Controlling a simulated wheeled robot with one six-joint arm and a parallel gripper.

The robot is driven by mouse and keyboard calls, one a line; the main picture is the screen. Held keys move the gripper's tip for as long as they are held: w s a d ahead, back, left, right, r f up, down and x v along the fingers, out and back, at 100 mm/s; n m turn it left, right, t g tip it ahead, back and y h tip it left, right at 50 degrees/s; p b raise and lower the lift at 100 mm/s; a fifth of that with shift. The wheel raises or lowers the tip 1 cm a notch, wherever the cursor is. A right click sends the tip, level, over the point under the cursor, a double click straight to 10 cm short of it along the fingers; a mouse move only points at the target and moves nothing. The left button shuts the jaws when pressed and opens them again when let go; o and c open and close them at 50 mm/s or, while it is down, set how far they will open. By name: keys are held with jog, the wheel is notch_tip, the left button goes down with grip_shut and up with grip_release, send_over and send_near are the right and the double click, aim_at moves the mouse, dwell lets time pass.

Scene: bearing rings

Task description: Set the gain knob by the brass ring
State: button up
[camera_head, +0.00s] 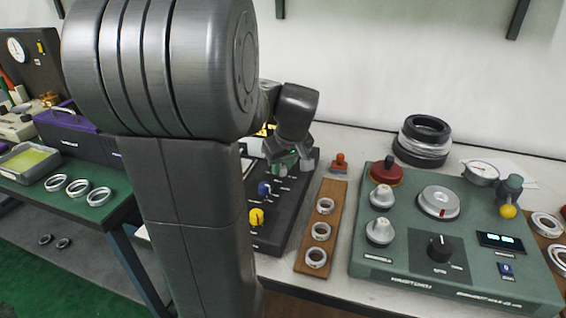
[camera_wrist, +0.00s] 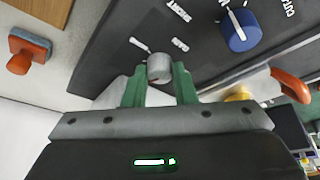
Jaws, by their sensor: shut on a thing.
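My gripper (camera_head: 290,165) is at the far end of the black sloped panel (camera_head: 275,226), partly hidden behind my arm. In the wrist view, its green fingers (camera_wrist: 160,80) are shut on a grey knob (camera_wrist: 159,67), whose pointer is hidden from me. A blue knob (camera_head: 264,188) and a yellow knob (camera_head: 256,217) stand nearer on the same panel. The blue knob also shows in the wrist view (camera_wrist: 240,30). I cannot pick out a brass ring surely.
Farther right stands a green console (camera_head: 385,262) with knobs. More rings (camera_head: 78,188) lie on the green bench at left.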

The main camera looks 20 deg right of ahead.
jog(key=m+h, duration=0.1)
jog(key=m, duration=0.1)
jog(key=m+h+p, duration=0.1)
jog(key=m, duration=0.2)
jog(key=shift+w+a, duration=0.1)
jog(key=shift+a, duration=0.1)
jog(key=m+g+h, duration=0.1)
jog(key=m, duration=0.2)
jog(key=shift+w+a+m+b, duration=0.1)
jog(key=shift+m+b, duration=0.2)
jog(key=shift+m, duration=0.1)
jog(key=shift+m+g+h+b, duration=0.4)
jog(key=shift+m+h+b, duration=0.1)
jog(key=shift+m, duration=0.7)
jog(key=o, duration=1)
jog(key=p+v, duration=0.2)
jog(key=v, duration=1.2)
jog(key=shift+w+p, duration=0.1)
jog(key=shift+p, duration=0.25)
